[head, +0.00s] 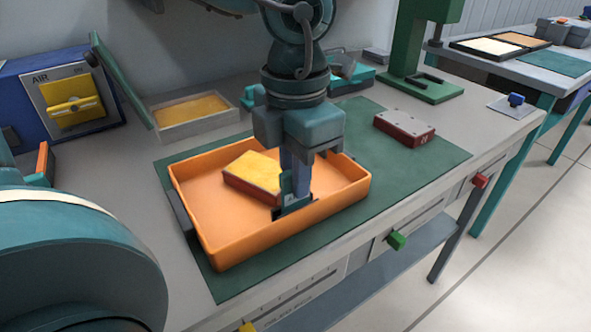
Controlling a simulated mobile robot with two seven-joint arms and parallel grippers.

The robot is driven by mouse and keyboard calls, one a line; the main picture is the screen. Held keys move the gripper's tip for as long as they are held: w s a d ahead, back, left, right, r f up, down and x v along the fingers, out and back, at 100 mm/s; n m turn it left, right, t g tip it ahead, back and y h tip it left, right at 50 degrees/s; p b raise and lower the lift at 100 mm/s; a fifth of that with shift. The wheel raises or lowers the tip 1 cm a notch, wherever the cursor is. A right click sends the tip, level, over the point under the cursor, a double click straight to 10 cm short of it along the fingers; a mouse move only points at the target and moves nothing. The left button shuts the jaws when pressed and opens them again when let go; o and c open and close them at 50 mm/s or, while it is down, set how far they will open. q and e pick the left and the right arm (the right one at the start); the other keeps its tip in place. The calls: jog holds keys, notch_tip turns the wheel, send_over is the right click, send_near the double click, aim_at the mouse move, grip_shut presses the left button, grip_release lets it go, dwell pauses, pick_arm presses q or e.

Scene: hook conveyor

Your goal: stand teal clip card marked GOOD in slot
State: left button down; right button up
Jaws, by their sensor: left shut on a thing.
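My left gripper (297,172) points straight down over the front wall of the orange tray (228,246). It is shut on a small teal card (286,184), which is mostly hidden by the fingers. A small pale mark shows low on the card, but I cannot read it. The card looks upright. Its lower end is at a dark slot piece (294,208) by the tray's front wall; I cannot tell whether it is inside the slot or just above it. My right gripper is not in view.
A red block with a yellow top (252,173) lies in the tray, just left of the fingers. A grey-topped red block (404,128) lies on the green mat (415,165). A shallow yellow-filled tray (195,111) and a green press stand (420,85) are behind.

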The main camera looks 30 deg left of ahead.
pick_arm(q)
jog(key=shift+f+b, duration=0.35)
jog(key=shift+f, duration=0.05)
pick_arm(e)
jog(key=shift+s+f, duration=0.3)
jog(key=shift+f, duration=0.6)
pick_arm(q)
jog(key=c, duration=1.4)
grip_release()
jog(key=shift+r, duration=0.6)
jog(key=shift+r+p, duration=1.25)
jog(key=shift+r, duration=4.8)
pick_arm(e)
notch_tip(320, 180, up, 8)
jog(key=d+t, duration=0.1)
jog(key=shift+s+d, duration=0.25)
